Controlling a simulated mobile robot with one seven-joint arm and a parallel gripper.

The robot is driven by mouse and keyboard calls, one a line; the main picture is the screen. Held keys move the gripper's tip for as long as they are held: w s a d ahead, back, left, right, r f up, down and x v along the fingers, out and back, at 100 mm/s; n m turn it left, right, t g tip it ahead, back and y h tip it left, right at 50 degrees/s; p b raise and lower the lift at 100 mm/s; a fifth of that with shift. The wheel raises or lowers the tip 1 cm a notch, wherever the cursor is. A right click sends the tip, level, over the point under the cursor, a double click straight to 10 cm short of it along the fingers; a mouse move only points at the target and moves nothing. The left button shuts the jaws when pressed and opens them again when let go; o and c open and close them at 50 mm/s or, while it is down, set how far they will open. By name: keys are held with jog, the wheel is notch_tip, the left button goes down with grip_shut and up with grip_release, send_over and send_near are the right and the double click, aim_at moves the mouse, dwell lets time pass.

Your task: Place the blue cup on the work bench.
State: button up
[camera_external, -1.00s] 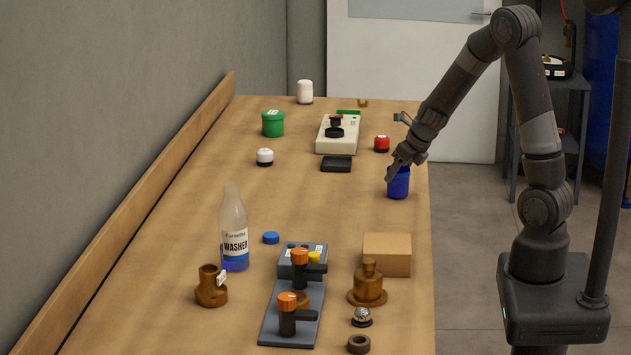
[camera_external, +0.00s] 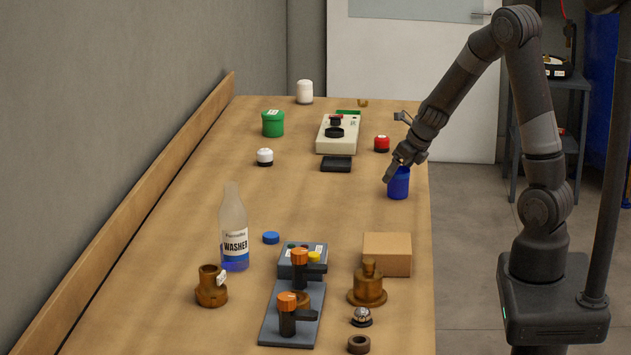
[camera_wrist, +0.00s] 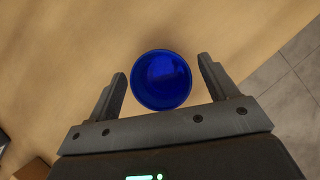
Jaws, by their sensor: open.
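The blue cup (camera_external: 398,184) stands upright on the wooden work bench (camera_external: 190,215) near its right edge. My gripper (camera_external: 393,172) is at the cup's upper left in the external view, and part of it hides some of the cup's rim. In the wrist view the cup (camera_wrist: 161,80) lies between the two spread fingers of my gripper (camera_wrist: 165,82). A gap shows on each side, so the fingers do not grip it. The cup's underside is hidden.
A red-topped button (camera_external: 381,144), a black pad (camera_external: 336,164) and a beige control box (camera_external: 336,135) are beyond the cup. A cardboard box (camera_external: 387,255) stands nearer the camera.

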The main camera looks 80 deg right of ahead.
jog(key=v, duration=1.1)
jog(key=shift+s+r, duration=0.2)
jog(key=shift+r, duration=0.1)
jog(key=a+r+n+t+y, duration=0.1)
jog(key=a+r+n, duration=0.2)
jog(key=a+n, duration=0.75)
jog(key=a+r+n+y, duration=0.2)
jog(key=a+r+n, duration=0.1)
jog(key=a+n, duration=0.7)
jog(key=s+a+r+n, duration=0.1)
jog(key=s+a+n, duration=0.2)
jog(key=n, duration=0.8)
jog(key=s+a+r+n, duration=0.1)
jog(key=s+a+n, duration=0.3)
jog(key=a+n, duration=0.4)
jog(key=n, duration=0.3)
